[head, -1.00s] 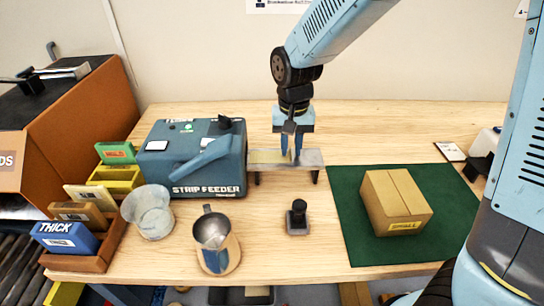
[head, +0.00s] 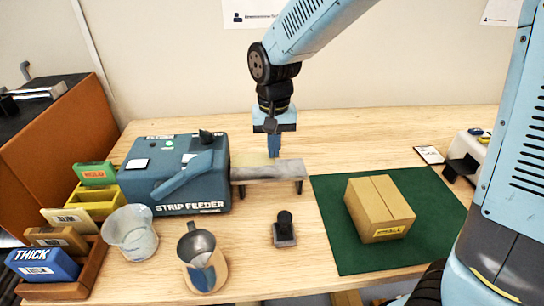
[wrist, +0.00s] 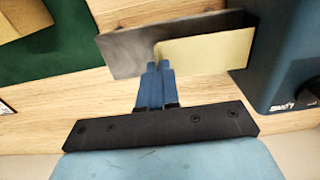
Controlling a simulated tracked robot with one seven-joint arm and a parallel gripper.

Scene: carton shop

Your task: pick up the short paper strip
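The short paper strip (wrist: 205,52) is a flat cream piece on the grey metal ledge (head: 290,172) in front of the feeder's outlet. My gripper (head: 274,154) points down at the strip's free end, over the ledge. In the wrist view its blue fingers (wrist: 156,68) are together at the strip's near corner, shut on that end. The fingertips hide the exact contact. The strip still lies along the ledge.
The blue strip feeder (head: 175,180) stands left of the ledge. A small carton (head: 380,208) sits on a green mat (head: 330,225) at right. A black-knobbed stamp (head: 284,228), a metal jug (head: 197,246) and a translucent cup (head: 130,232) stand in front. The back of the table is clear.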

